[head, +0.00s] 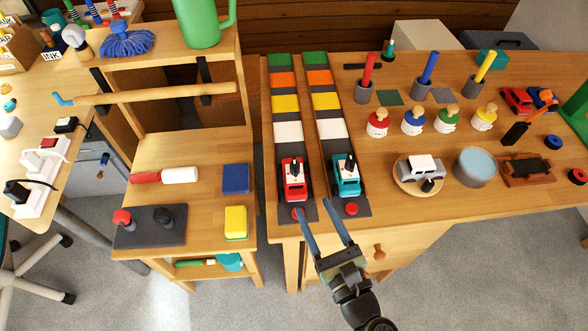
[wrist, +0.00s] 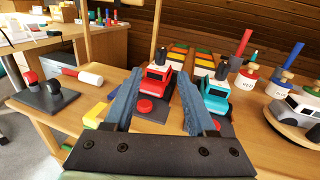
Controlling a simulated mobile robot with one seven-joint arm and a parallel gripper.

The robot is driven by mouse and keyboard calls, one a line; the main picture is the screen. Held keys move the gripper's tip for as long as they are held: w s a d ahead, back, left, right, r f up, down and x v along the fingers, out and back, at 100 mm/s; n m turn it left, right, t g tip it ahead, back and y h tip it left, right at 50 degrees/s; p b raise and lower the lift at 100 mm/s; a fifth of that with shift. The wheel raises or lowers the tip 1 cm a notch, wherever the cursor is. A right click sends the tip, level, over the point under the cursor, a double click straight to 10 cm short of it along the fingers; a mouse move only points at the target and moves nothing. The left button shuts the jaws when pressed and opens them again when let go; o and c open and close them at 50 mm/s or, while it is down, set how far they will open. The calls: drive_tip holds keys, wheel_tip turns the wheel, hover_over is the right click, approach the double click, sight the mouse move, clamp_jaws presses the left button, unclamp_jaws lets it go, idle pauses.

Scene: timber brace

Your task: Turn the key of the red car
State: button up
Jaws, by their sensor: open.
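The red car (head: 294,181) stands at the near end of the left striped track, with a dark key-like piece on its white top. A red button (head: 298,213) lies just in front of it. The teal car (head: 346,176) stands on the right track, with its own red button (head: 351,208). My gripper (head: 325,220) is open and empty, its fingers pointing at the near ends of the tracks. In the wrist view the red car (wrist: 157,80) shows between the two fingers, beyond their tips, with its button (wrist: 145,106) nearer. Nothing is held.
Left of the tracks is a shelf unit with a yellow block (head: 236,222), a blue block (head: 235,178) and a dark plate with knobs (head: 150,226). Right are several bottles, a plate with a silver car (head: 420,170) and a blue-topped tin (head: 475,166).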

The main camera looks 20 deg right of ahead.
sight(297, 173)
drive_tip(key=shift+m, duration=0.4)
drive_tip(key=w, duration=1.2)
drive_tip(key=shift+w+d+f+b, duration=0.15)
drive_tip(key=shift+d+f+b, duration=0.05)
drive_tip(key=shift+f+b, duration=0.1)
clamp_jaws()
